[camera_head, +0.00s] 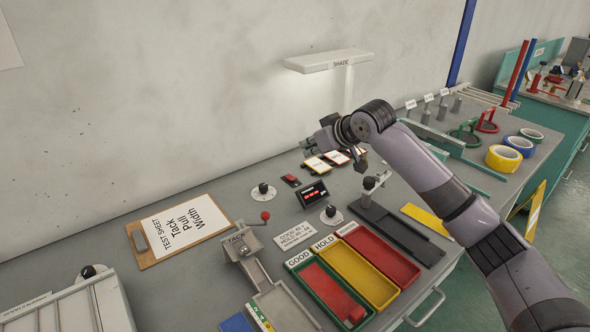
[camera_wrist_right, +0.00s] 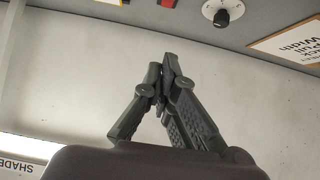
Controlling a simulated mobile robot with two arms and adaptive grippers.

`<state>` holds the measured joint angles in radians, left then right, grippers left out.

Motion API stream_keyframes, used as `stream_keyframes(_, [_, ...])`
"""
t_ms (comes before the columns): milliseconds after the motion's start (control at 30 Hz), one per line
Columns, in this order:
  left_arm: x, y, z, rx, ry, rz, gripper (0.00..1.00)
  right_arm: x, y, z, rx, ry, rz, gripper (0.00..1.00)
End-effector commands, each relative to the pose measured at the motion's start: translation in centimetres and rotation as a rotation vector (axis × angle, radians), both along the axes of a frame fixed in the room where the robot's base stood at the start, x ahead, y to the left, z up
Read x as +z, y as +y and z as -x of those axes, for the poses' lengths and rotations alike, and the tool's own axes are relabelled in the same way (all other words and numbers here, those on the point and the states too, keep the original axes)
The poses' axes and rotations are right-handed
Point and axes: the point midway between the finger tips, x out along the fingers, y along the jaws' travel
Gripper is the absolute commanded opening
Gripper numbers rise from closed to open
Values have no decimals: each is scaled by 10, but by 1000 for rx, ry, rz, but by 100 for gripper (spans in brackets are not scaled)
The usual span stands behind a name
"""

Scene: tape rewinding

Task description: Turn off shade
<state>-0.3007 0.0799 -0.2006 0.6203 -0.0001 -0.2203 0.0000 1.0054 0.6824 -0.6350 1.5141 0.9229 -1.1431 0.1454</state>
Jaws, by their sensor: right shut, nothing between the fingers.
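The shade (camera_head: 330,61) is a flat white bar labelled SHADE, mounted on a pale post (camera_head: 349,90) at the back wall. The wall around the post looks bright. The shade also shows upside down at the lower left of the right wrist view (camera_wrist_right: 18,168). A small red switch (camera_head: 291,180) sits on the bench at the back, left of the sample cards. My right gripper (camera_head: 316,145) is below the shade, above the back of the bench and apart from the shade. Its fingers are together and empty in the right wrist view (camera_wrist_right: 160,72). My left gripper is not in view.
Black knobs (camera_head: 263,190) on round white plates, a small display (camera_head: 314,194) and a clipboard test sheet (camera_head: 183,228) are on the bench. Red, yellow and green-rimmed trays (camera_head: 362,277) stand in front. Tape rolls (camera_head: 503,158) lie at the right. Bare wall fills the left.

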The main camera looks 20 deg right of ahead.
Motion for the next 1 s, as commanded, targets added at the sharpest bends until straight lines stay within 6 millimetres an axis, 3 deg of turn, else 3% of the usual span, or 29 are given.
stream_keyframes(600, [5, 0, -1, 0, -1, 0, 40, -60, 27, -73, -1, 1, 0, 0])
stream_keyframes(800, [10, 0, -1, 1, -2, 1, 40, -87, 22, -61, 0, 1, 3, 0])
stream_keyframes(1000, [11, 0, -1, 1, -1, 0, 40, -97, 21, -57, 0, 0, 1, 0])
